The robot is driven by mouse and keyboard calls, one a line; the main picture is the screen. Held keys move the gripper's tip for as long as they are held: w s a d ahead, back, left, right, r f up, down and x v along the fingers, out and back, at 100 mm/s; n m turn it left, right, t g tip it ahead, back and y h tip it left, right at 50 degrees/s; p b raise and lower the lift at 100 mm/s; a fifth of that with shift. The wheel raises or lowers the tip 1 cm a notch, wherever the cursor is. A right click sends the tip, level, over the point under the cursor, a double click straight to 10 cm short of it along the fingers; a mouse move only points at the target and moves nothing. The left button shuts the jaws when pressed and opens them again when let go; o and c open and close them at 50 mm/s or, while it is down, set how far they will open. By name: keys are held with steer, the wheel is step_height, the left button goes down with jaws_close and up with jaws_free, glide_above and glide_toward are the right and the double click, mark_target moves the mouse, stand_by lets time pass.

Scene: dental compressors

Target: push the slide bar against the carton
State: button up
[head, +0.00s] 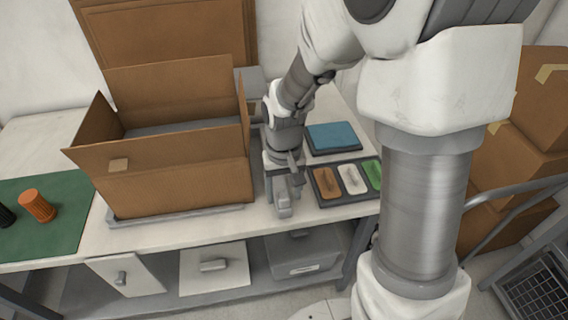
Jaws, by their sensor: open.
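The open brown carton (178,185) stands on a thin grey base (180,214) on the white table, its flaps raised and spread. My gripper (284,203) points down just right of the carton's right wall. It is open, with a narrow gap between it and the carton, and I see nothing held in it. I cannot clearly tell the slide bar from the grey parts around my gripper; my wrist and gripper cover much of that spot.
A green mat (62,238) with an orange ribbed cylinder (38,206) is at left. Drawers sit below; stacked boxes (512,150) stand at right.

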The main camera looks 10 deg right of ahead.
step_height(320, 180, up, 16)
steer(key=p, duration=0.3)
steer(key=shift+r, duration=0.2)
